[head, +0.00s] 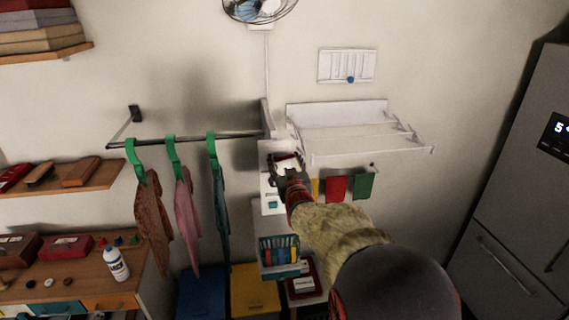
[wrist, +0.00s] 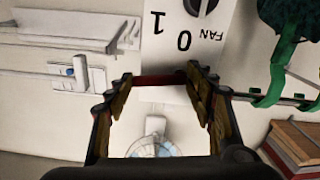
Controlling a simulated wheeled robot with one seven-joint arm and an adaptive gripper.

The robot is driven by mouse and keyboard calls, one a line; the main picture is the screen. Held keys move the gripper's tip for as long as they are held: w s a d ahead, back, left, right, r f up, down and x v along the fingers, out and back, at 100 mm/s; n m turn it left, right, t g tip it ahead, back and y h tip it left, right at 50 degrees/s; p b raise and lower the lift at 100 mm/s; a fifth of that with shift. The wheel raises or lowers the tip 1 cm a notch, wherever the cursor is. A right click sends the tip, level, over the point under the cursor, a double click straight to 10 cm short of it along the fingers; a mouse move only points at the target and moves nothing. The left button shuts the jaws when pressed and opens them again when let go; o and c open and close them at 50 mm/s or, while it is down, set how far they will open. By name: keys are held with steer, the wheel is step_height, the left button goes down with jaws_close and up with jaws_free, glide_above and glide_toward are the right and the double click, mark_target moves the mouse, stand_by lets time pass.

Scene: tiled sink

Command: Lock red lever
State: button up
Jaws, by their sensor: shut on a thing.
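The red lever (wrist: 158,82) shows in the wrist view as a short red bar spanning the gap between my fingertips, against a white panel (wrist: 170,45) on the wall. My gripper (head: 287,168) reaches up to this panel in the head view, and its two fingers (wrist: 160,90) stand on either side of the lever in the wrist view. It is shut on the lever. The fingers cover the lever's ends, and in the head view my gripper and arm hide most of it. I cannot tell its exact angle.
A clothes rail (head: 190,138) with several garments on green hangers is left of my gripper. A white wall rack (head: 350,135) is right. Red (head: 336,188) and green (head: 363,186) cloths hang below it. A fan (head: 259,8) is above. A fridge (head: 515,200) stands far right.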

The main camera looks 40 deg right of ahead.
steer(key=o, duration=1.1)
steer(key=shift+s, duration=0.1)
steer(key=v, duration=1.2)
steer(key=shift+d, duration=0.1)
